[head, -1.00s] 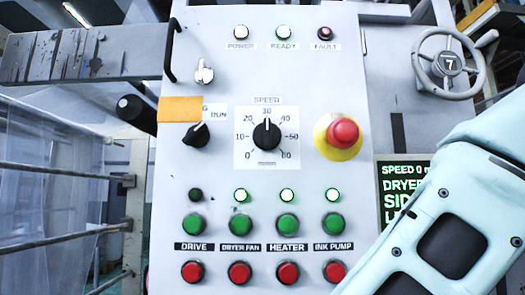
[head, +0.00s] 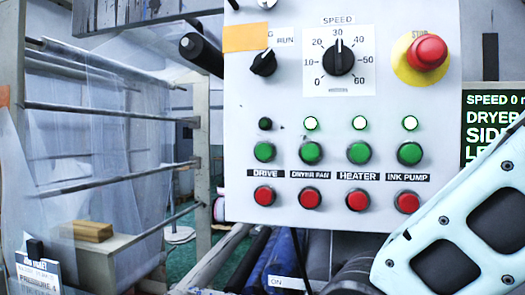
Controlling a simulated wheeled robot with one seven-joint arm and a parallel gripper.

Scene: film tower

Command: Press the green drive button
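The green drive button (head: 264,152) is the leftmost of the green buttons on the white control panel (head: 285,105). The label DRIVE is below it, and a red button (head: 264,196) is below the label. The small lamp (head: 265,124) above the drive button is dark. The lamps above the dryer fan, heater and ink pump buttons glow green. My pale blue arm shows at the lower right, right of the panel's button rows. My gripper is out of view.
A red stop button (head: 427,52) on a yellow disc, a speed dial (head: 339,57) pointing near 30 and a run switch (head: 263,62) stand out from the panel. A rack of bars with clear film (head: 110,130) is at the left. Rollers (head: 262,260) lie below the panel.

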